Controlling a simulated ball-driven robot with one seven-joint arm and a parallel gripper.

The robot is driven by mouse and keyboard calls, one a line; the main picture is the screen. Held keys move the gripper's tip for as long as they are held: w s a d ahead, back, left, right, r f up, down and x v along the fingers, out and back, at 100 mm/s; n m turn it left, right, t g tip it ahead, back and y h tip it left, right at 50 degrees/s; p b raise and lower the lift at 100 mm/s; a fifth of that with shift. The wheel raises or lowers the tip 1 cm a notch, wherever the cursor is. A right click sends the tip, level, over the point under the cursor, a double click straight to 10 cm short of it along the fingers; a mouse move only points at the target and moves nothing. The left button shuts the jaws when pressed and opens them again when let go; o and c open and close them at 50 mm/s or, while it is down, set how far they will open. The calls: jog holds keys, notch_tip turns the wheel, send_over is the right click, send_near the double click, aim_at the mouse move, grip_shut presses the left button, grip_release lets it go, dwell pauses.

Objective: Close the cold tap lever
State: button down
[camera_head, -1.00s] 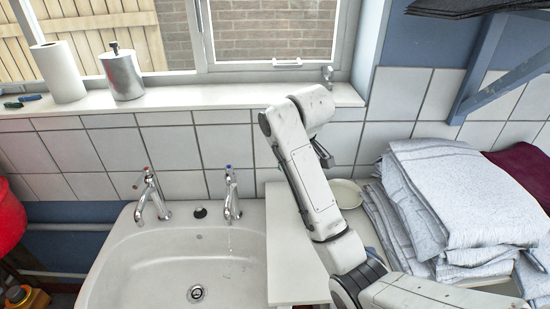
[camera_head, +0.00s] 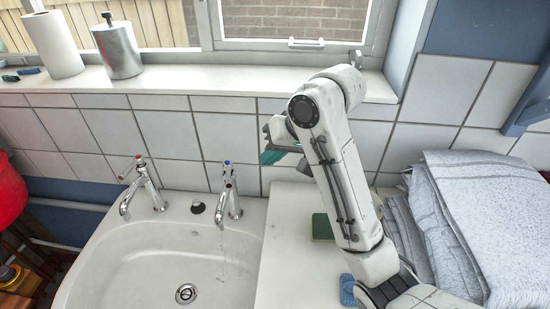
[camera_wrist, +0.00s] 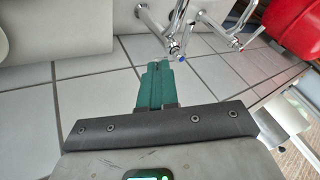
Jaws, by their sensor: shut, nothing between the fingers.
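The cold tap (camera_head: 229,192), chrome with a blue mark on its lever top (camera_head: 227,163), stands at the right of the sink's back rim. A thin stream of water seems to fall from its spout. In the wrist view the blue-marked cold tap (camera_wrist: 181,50) shows upside down, just beyond my fingertips. My gripper (camera_head: 268,157) has teal fingers, shut and empty, to the right of the cold tap at about lever height. The fingers (camera_wrist: 155,66) look apart from the lever in both views. The hot tap (camera_head: 142,184), with a red mark, stands to the left.
The white sink (camera_head: 130,245) lies below the taps, with a tiled wall (camera_head: 160,140) close behind. A green sponge (camera_head: 322,227) and a blue item (camera_head: 347,290) lie on the white counter (camera_head: 285,260). Folded cloths (camera_head: 480,215) are stacked at the right. A red object (camera_head: 8,200) is at far left.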

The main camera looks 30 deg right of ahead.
aim_at(228, 180)
jog(key=w+a+f, duration=0.4)
jog(key=a+f, duration=0.1)
jog(key=f, duration=0.1)
jog(key=shift+a, duration=0.4)
jog(key=shift+w, duration=0.1)
jog(key=shift+a+p, duration=0.1)
jog(key=shift+p, duration=0.4)
jog(key=a+m+h+p, duration=0.1)
jog(key=p, duration=0.2)
jog(key=shift+a+r+m, duration=0.2)
jog(key=shift+m, duration=0.2)
jog(key=shift+a+f+m+t+p, duration=0.1)
jog(key=shift+a+m+t+p, duration=0.25)
jog(key=shift+m+p, duration=0.45)
jog(key=shift+w+f+h, duration=0.15)
jog(key=shift+h, duration=0.35)
